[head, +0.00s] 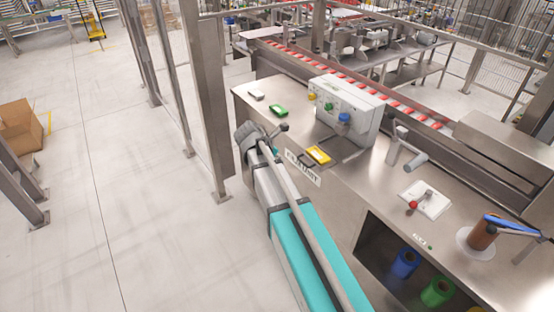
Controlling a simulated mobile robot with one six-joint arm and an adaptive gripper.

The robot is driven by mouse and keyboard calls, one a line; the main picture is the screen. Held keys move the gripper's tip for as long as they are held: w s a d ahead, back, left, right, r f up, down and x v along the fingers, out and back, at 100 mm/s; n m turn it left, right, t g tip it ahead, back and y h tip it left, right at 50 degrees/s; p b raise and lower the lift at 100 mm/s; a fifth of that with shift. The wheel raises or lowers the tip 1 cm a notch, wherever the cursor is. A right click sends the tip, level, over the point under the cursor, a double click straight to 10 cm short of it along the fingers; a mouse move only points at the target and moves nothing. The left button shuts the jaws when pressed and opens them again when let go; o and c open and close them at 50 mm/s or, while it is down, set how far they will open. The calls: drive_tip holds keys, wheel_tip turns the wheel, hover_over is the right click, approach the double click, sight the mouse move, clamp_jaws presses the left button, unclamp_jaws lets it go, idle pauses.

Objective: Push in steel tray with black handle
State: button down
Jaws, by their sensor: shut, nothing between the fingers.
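A flat steel tray (347,154) shows in the head view at the front of the white control box. My teal and grey arm reaches up from the bottom to the bench's left front edge. A small dark knob shows by the arm's far end; what it belongs to is unclear.
The control box (345,112) with coloured knobs stands on the steel bench (375,195). A metal post (207,90) stands just left of the bench. Blue and green rolls sit in the opening below.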

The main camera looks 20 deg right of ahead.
drive_tip(key=d+r+b+x, duration=0.1)
drive_tip(key=b+x, duration=0.4)
drive_tip(key=x, duration=0.5)
drive_tip(key=shift+w+d+r, duration=0.25)
drive_tip(key=shift+d+r, duration=0.05)
drive_tip(key=shift+d, duration=0.05)
drive_tip(key=shift+w, duration=0.15)
